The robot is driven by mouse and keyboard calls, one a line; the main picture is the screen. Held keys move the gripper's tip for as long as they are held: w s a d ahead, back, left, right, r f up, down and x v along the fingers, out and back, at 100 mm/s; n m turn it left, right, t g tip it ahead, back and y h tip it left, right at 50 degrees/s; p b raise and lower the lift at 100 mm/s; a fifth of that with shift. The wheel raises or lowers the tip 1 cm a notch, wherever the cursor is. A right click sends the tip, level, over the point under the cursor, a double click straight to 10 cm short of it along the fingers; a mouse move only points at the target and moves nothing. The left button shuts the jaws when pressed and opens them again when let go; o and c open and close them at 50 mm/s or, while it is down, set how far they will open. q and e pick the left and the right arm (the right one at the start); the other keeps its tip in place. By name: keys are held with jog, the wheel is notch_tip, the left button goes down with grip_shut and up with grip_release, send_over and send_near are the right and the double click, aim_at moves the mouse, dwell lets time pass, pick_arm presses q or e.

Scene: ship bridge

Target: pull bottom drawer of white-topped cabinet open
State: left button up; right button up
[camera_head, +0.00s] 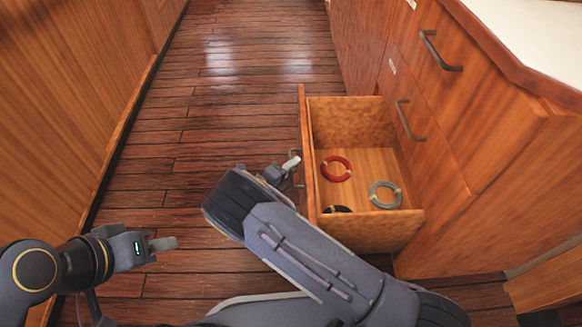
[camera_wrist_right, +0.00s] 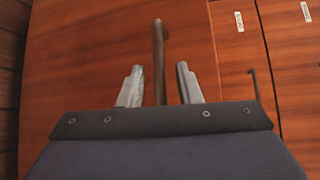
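The white-topped cabinet (camera_head: 505,140) stands at the right in the head view. Its bottom drawer (camera_head: 365,232) is pulled well out, showing its inside. The drawer's handle (camera_wrist_right: 158,50) is a dark upright bar in the right wrist view. My right gripper (camera_head: 290,166) is at the drawer front. In the wrist view its two fingers (camera_wrist_right: 160,88) stand apart on either side of the handle, with a gap on each side. My left gripper (camera_head: 163,243) is low at the left, above the floor, away from the cabinet; its finger gap is not clear.
Closed drawers with handles (camera_head: 440,53) are above. A wood wall (camera_head: 60,110) runs along the left. The plank floor (camera_head: 220,110) between is clear.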

jog(key=p+v, duration=0.2)
jog(key=v, duration=0.5)
jog(key=shift+s+a, duration=0.3)
jog(key=shift+s, duration=0.05)
